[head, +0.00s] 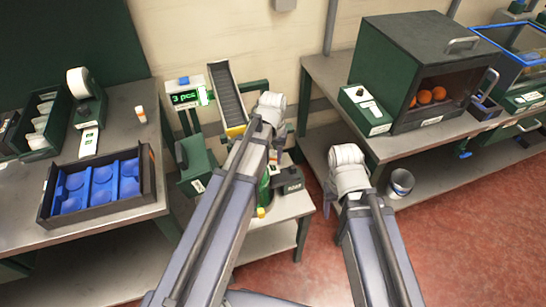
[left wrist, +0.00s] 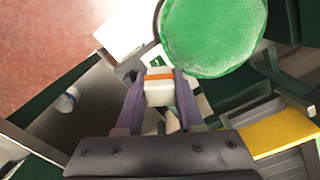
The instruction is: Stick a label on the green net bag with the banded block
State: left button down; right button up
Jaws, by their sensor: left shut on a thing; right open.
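The banded block (left wrist: 158,93), white with an orange band, is between the fingers of my left gripper (left wrist: 159,84), which is shut on it. The green net bag (left wrist: 212,36) is round and bulging, just beyond the block in the left wrist view. I cannot tell whether block and bag touch. In the head view only a green sliver of the bag (head: 263,190) shows beside my left arm, which hides the left gripper and block. My right gripper (head: 331,193) is open, to the right of the small stand and apart from the bag; its fingers are partly hidden.
A chute (head: 227,94) with a yellow lip and a "3 pcs" display (head: 185,97) stand behind the bag. A dark device (head: 290,187) is close on its right. A blue-lined tray (head: 146,170) and a white roll dispenser (head: 82,88) are left; a cabinet with oranges (head: 395,60) is right.

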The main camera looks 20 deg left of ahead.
pick_arm(q)
jog(key=shift+r+p, duration=2.1)
jog(key=shift+r, duration=0.3)
